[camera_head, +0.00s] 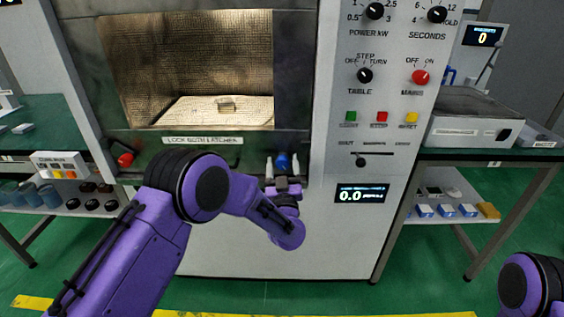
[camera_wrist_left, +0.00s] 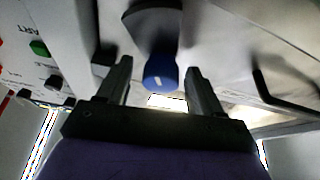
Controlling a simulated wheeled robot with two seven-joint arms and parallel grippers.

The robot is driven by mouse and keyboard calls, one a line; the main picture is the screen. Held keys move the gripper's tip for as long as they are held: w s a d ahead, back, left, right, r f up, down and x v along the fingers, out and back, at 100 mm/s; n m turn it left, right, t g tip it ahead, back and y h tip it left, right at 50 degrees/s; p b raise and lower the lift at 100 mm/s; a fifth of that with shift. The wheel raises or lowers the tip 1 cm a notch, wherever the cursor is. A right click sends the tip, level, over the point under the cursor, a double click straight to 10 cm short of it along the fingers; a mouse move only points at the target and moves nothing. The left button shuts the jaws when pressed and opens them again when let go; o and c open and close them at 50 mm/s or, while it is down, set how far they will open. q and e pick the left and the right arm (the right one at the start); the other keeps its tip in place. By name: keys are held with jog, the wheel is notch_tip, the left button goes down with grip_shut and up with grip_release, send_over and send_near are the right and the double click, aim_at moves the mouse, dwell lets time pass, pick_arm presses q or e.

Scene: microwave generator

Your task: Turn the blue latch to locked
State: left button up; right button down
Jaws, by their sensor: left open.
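The blue latch (camera_head: 283,161) sits at the lower right of the microwave generator's door frame. In the left wrist view the blue latch (camera_wrist_left: 161,70) is a round knob with a white mark, on a dark base. My left gripper (camera_head: 282,170) is open, its fingers either side of the blue latch. In the wrist view the left gripper (camera_wrist_left: 160,82) shows the knob between its two fingers, with gaps on both sides, so it is not gripped. A red latch (camera_head: 125,160) sits at the lower left of the door frame. A "LOCK BOTH LATCHES" label (camera_head: 202,140) lies between the latches.
The lit chamber (camera_head: 200,70) holds a small block (camera_head: 227,104) on a tray. A control panel (camera_head: 385,100) with knobs and buttons rises at the right. Side tables (camera_head: 470,154) flank the machine. Part of my right arm shows at the lower right.

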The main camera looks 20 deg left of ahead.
pick_arm(q)
jog(key=shift+w+a+r, duration=0.15)
jog(key=shift+w, duration=0.15)
jog(key=shift+c, duration=0.4)
jog(key=c, duration=0.9)
